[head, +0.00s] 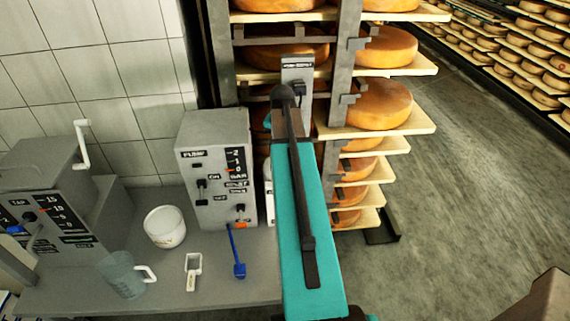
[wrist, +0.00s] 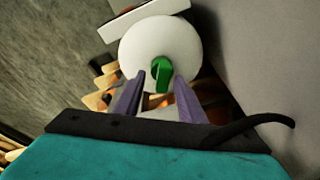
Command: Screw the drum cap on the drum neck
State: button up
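In the wrist view, a white round body (wrist: 135,45) faces my gripper (wrist: 161,80). A small green piece (wrist: 162,72) shows in front of its middle; I cannot tell if it is the drum cap or a part of the drum. My gripper's two purple-grey fingers stand apart, one on each side of the green piece, with narrow gaps visible. Whether they touch it is not clear. In the head view my teal arm hides the gripper and most of a white object (head: 269,200) behind it. No drum neck can be made out.
A grey bench (head: 105,285) holds a control box (head: 215,165), a white tub (head: 164,227), a clear jug (head: 122,275), a white scoop (head: 193,270) and a blue tool (head: 238,269). Cheese shelves (head: 425,65) stand close to my arm. The floor (head: 470,180) at right is free.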

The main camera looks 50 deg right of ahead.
jog(key=b+v, duration=0.3)
jog(key=v, duration=0.9)
jog(key=shift+s+r, duration=0.15)
jog(key=shift+r, duration=0.1)
jog(key=shift+a, duration=0.25)
jog(key=shift+c, duration=0.3)
